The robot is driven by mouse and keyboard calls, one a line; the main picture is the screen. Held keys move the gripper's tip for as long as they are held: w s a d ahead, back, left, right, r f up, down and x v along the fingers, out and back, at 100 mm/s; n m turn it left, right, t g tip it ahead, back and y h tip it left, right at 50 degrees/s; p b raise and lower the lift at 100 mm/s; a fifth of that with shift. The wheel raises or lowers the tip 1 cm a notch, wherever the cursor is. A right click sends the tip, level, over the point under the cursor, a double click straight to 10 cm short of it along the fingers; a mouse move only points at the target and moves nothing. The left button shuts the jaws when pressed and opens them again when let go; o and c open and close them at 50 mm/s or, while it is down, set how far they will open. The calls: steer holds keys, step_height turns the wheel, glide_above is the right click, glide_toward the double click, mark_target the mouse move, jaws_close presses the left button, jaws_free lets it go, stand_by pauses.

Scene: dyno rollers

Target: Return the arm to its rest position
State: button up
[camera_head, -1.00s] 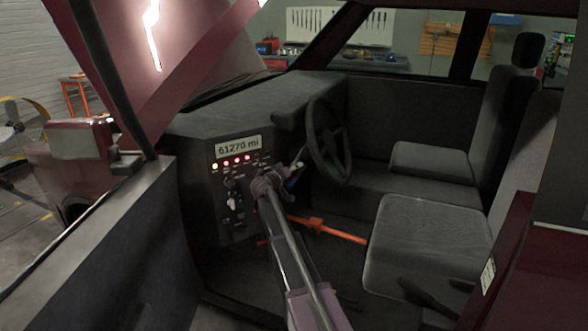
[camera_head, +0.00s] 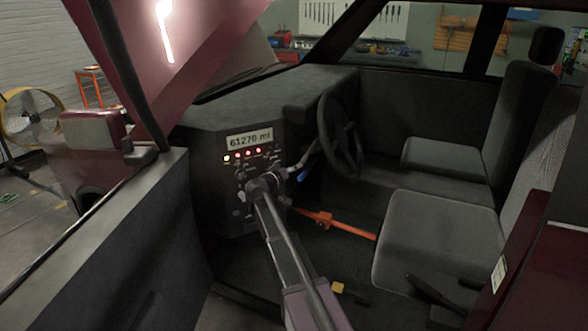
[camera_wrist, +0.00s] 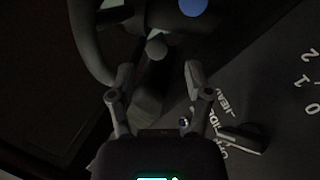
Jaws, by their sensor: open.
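My arm reaches into the open car, and its wrist end sits just in front of the dashboard control panel (camera_head: 250,165). My gripper (camera_wrist: 157,68) shows in the wrist view with its two fingers spread apart and nothing held between them. A dark stalk-like part with a rounded end (camera_wrist: 156,50) lies beyond the fingers; I cannot tell whether they touch it. White lettering and numbers on a dark panel show at the right of the wrist view. In the head view, the gripper's fingers are small and hard to make out near the steering wheel (camera_head: 340,135).
The dashboard display (camera_head: 249,139) reads 61270 mi, above a row of lit lamps. An orange bar (camera_head: 345,227) crosses the footwell. A small yellow object (camera_head: 338,287) lies lower down. Grey seats (camera_head: 430,235) stand right, the open door (camera_head: 95,245) left.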

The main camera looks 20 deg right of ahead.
steer(key=shift+s, duration=0.1)
steer(key=s+a+f+g+y, duration=0.25)
steer(key=s+f, duration=0.35)
steer(key=s, duration=0.4)
steer(key=s+a+f+g+y, duration=0.1)
steer(key=s+f+g+y, duration=0.3)
steer(key=s+f, duration=0.4)
steer(key=s+a+f+n+g+y, duration=0.2)
steer(key=s+a+y, duration=0.3)
steer(key=s, duration=0.4)
steer(key=s+a+f+n+g+y, duration=0.1)
steer(key=s+a+f+n+y, duration=0.15)
steer(key=s+a, duration=0.6)
step_height(320, 180, up, 22)
steer(key=s+d+y+p, duration=0.1)
steer(key=p, duration=2)
steer(key=shift+s+d+p, duration=0.3)
steer(key=shift+f, duration=0.15)
